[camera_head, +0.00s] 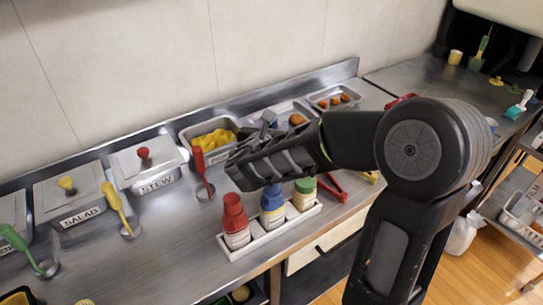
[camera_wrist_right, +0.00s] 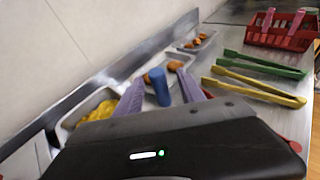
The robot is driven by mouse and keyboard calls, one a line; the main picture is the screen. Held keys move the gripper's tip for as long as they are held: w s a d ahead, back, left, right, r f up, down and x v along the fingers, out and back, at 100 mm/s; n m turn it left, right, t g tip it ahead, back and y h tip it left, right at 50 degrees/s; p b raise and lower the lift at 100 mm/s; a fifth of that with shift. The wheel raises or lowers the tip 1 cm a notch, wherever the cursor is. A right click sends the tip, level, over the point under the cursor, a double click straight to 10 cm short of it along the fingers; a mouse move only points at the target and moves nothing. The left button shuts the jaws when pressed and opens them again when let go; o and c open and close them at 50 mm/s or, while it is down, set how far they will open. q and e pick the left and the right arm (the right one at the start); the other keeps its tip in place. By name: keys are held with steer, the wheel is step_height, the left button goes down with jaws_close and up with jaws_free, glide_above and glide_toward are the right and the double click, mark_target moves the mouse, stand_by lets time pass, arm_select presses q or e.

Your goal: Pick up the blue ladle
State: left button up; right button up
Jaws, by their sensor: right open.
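The blue ladle shows in the right wrist view as a blue upright handle (camera_wrist_right: 158,86) between my two purple fingers; its lower part is hidden behind my gripper body. In the head view it is almost wholly hidden behind my right gripper. My right gripper (camera_head: 258,142) is over the counter, in front of the food trays and above the sauce bottles. In the right wrist view its fingers (camera_wrist_right: 160,98) are apart, one on each side of the handle, and I cannot tell whether they touch it. My left gripper is not in view.
A rack (camera_head: 228,250) with red, blue and green-capped bottles stands below my right gripper. A red ladle (camera_head: 203,170) and yellow ladle (camera_head: 118,207) stand to the left. A tray of yellow food (camera_head: 186,130) lies behind. Green tongs (camera_wrist_right: 262,64) and yellow tongs (camera_wrist_right: 258,88) lie to the right.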

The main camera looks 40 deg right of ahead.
steer(key=p+x, duration=0.1)
steer(key=x, duration=0.4)
steer(key=shift+w+f, duration=0.1)
steer(key=shift+f, duration=0.1)
steer(key=shift+a, duration=0.1)
steer(key=shift+c, duration=0.5)
jaws_close()
stand_by(0.3)
stand_by(0.9)
